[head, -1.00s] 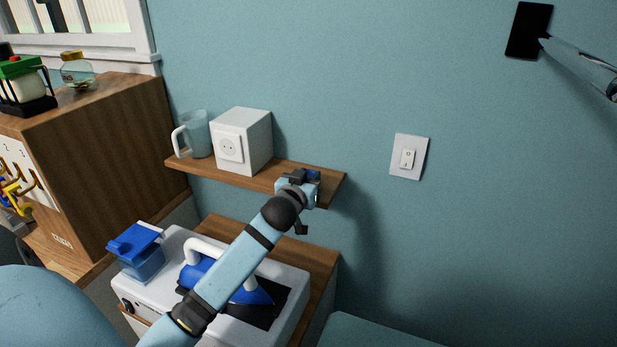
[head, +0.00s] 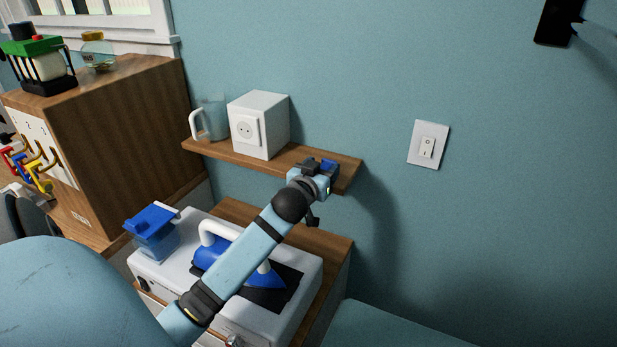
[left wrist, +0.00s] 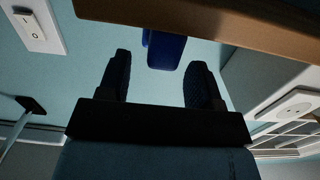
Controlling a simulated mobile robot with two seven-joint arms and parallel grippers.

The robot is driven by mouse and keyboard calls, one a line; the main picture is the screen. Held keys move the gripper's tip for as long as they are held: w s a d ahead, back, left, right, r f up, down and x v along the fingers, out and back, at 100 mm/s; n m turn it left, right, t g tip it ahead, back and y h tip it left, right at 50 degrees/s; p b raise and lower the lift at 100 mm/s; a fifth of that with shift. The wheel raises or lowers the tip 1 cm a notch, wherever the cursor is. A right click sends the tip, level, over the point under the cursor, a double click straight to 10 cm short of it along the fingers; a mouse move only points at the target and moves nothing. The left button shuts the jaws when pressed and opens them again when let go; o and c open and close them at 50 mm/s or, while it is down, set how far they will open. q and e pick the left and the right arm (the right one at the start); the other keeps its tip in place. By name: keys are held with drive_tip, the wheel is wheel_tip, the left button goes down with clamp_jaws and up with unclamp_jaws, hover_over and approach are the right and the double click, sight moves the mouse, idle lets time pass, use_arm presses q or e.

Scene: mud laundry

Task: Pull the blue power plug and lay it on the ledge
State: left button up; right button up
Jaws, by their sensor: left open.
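The blue plug (head: 329,165) lies on the right end of the wooden ledge (head: 223,155), partly hidden by my left gripper in the head view. The plug (left wrist: 165,50) also shows in the left wrist view, against the ledge (left wrist: 255,25), whose picture is upside down. My left gripper (left wrist: 157,75) is open; the plug lies just beyond its fingertips, between their lines and apart from them. In the head view my left gripper (head: 316,176) is at the ledge's front right edge. The white socket box (head: 258,125) on the ledge has an empty outlet. My right gripper is out of view.
A glass mug (head: 209,118) stands left of the box. A light switch (head: 428,144) is on the wall to the right. Below the ledge are a blue iron (head: 245,275) and a blue-lidded container (head: 153,233). A wooden cabinet (head: 130,150) stands at left.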

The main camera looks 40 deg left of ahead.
use_arm(q)
drive_tip(key=b+v, duration=0.2)
drive_tip(key=v, duration=0.9)
drive_tip(key=shift+s+d, duration=0.15)
drive_tip(key=shift+s, duration=0.2)
drive_tip(key=s+d+f+m+g+h+p, duration=0.1)
drive_tip(key=s+d+f+m+g+h, duration=0.15)
drive_tip(key=d+f, duration=0.5)
drive_tip(key=s+d+f+m+g+h+p, duration=0.1)
drive_tip(key=s+d+f+m+h, duration=0.2)
drive_tip(key=f, duration=0.8)
drive_tip(key=s+d+f+h, duration=0.1)
drive_tip(key=s+d+f, duration=0.2)
drive_tip(key=d, duration=0.1)
drive_tip(key=s+d+f+g, duration=0.1)
drive_tip(key=s+d+f, duration=0.2)
drive_tip(key=d+f, duration=0.1)
drive_tip(key=s+d+f+m+g+h, duration=0.1)
drive_tip(key=s+d+f, duration=0.3)
drive_tip(key=shift+f+h+p, duration=0.1)
drive_tip(key=shift+h+p, duration=0.25)
drive_tip(key=shift+p, duration=0.05)
